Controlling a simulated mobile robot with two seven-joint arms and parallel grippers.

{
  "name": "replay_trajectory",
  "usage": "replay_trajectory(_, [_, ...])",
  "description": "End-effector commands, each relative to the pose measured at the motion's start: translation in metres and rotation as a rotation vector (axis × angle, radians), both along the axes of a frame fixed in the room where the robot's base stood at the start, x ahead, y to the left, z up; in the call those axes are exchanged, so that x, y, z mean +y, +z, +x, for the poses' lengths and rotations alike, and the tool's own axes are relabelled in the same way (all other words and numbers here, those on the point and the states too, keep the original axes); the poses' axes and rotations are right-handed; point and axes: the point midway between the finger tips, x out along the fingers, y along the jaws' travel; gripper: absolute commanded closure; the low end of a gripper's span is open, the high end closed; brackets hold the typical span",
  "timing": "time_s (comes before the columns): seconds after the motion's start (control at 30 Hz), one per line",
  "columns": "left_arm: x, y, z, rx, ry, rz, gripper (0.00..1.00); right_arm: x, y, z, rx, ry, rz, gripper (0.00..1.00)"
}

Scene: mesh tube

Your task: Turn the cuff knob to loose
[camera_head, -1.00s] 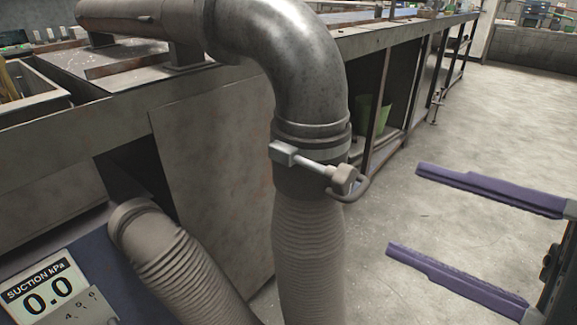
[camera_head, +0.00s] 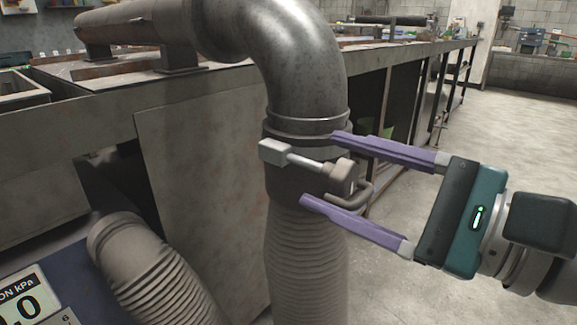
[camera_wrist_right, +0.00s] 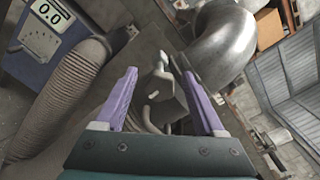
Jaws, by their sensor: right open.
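The cuff knob (camera_head: 341,174) is a beige-grey block with a curved wire handle, on the end of a bright rod across the dark cuff (camera_head: 285,178). The cuff joins a metal elbow pipe (camera_head: 310,75) to a ribbed hose (camera_head: 300,260). My right gripper (camera_head: 318,168) is open, its purple fingers reaching in from the right, one above and one below the knob. In the right wrist view the knob (camera_wrist_right: 168,98) sits between the two spread fingers. I cannot tell whether either finger touches it. My left gripper is not in view.
A second ribbed hose (camera_head: 150,265) rises at the lower left beside a blue suction gauge box (camera_head: 40,300). A long metal bench (camera_head: 200,110) runs behind the pipe. The floor (camera_head: 500,140) at the right is open.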

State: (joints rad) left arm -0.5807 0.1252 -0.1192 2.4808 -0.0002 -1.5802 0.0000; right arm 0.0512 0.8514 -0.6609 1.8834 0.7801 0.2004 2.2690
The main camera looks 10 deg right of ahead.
Motion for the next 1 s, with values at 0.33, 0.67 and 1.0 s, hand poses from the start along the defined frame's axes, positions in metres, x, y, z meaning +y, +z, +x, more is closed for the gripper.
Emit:
replay_trajectory(0.33, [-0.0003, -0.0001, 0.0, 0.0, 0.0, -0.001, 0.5, 0.0005, -0.0001, 0.0005, 0.001, 0.001, 0.0, 0.41])
replay_trajectory(0.67, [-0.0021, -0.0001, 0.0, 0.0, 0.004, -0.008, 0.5, 0.0004, -0.0001, 0.0004, 0.0, 0.001, -0.001, 0.79])
replay_trajectory(1.0, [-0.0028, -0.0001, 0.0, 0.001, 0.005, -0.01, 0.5, 0.0004, -0.0001, 0.0004, -0.001, 0.0, -0.001, 1.0])
